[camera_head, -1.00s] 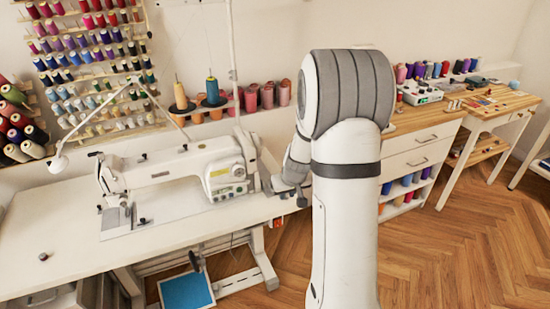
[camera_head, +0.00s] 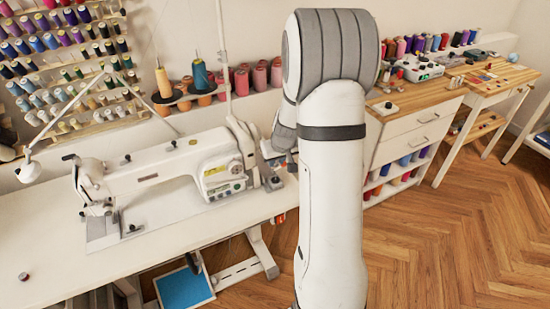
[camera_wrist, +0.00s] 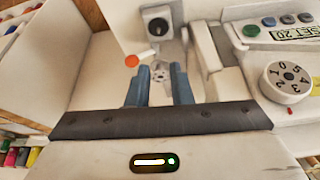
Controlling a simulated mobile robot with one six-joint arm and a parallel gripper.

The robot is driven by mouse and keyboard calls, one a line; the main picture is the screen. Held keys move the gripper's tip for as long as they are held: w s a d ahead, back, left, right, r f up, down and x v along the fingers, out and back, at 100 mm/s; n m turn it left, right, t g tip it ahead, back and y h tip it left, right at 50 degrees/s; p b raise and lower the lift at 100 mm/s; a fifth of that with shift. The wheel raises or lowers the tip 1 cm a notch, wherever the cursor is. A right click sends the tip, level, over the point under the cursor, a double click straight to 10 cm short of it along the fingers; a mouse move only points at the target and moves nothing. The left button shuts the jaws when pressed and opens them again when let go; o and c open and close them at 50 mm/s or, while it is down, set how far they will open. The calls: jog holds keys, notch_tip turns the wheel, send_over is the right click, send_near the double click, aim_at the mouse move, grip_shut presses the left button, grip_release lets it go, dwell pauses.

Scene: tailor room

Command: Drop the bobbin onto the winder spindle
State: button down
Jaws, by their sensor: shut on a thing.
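My gripper (camera_wrist: 159,72) shows its two blue fingers in the wrist view, close together around a small pale, holed disc, apparently the bobbin (camera_wrist: 160,74). The fingers hide its sides. Just beyond are a white part with a round dark-centred knob (camera_wrist: 157,23) and a short white lever with an orange tip (camera_wrist: 133,60), at the winder's likely place. I cannot make out the spindle. In the head view my gripper (camera_head: 283,158) is mostly hidden by my arm, at the right end of the sewing machine (camera_head: 165,172). A small grey and black device (camera_head: 273,183) stands below it.
The machine's numbered dial (camera_wrist: 287,82) and coloured buttons (camera_wrist: 268,22) are close at right in the wrist view. Thread cones (camera_head: 201,76) stand behind the machine. A small dark item (camera_head: 23,276) lies on the bare white table (camera_head: 80,265). A cabinet (camera_head: 410,140) stands to the right.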

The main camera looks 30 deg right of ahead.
jog(key=b, duration=0.3)
send_over(275, 178)
jog(key=s, duration=0.1)
jog(key=shift+s+f, duration=0.15)
jog(key=shift+f, duration=2)
jog(key=shift+f+b, duration=0.45)
jog(key=shift+b, duration=0.1)
jog(key=shift+f+b, duration=0.45)
jog(key=shift+b, duration=0.5)
jog(key=c, duration=1.2)
grip_release()
jog(key=shift+s, duration=0.1)
jog(key=v, duration=0.8)
jog(key=shift+p, duration=0.3)
